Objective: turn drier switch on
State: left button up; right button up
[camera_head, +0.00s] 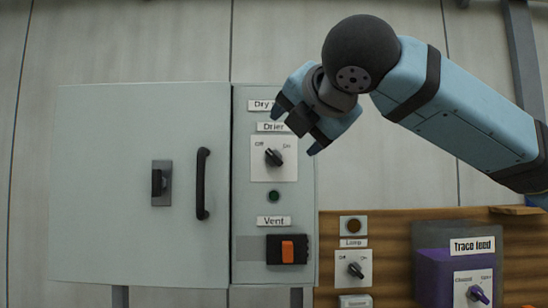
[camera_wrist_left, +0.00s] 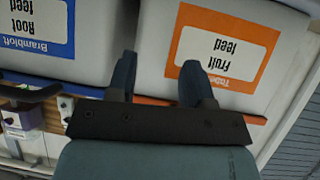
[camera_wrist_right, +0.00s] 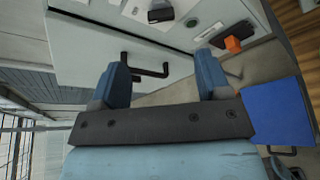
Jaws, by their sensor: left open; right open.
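The drier switch (camera_head: 273,157) is a black rotary knob on a white plate under the "Drier" label, on the narrow right panel of a grey cabinet. Off is marked at its left and On at its right; the knob seems to point to the upper left, toward Off. My right gripper (camera_head: 297,128) is open and empty, just above and right of the knob, partly covering the label above. In the right wrist view the knob (camera_wrist_right: 160,15) shows at the top, beyond the open fingers (camera_wrist_right: 163,80). My left gripper (camera_wrist_left: 157,78) is open and empty, seen only in the left wrist view.
Below the knob are a green lamp (camera_head: 273,196) and the Vent switch (camera_head: 287,249) with an orange rocker. The cabinet door has a black handle (camera_head: 202,184). A Lamp switch (camera_head: 354,269) and a Trace feed box (camera_head: 440,240) are lower right. Labelled feed containers (camera_wrist_left: 225,50) face my left gripper.

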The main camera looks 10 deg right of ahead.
aim_at(276, 156)
jog(key=x, duration=1.2)
jog(key=shift+w, duration=0.1)
jog(key=shift+c, duration=0.2)
jog(key=shift+f, duration=0.1)
jog(key=c, duration=0.9)
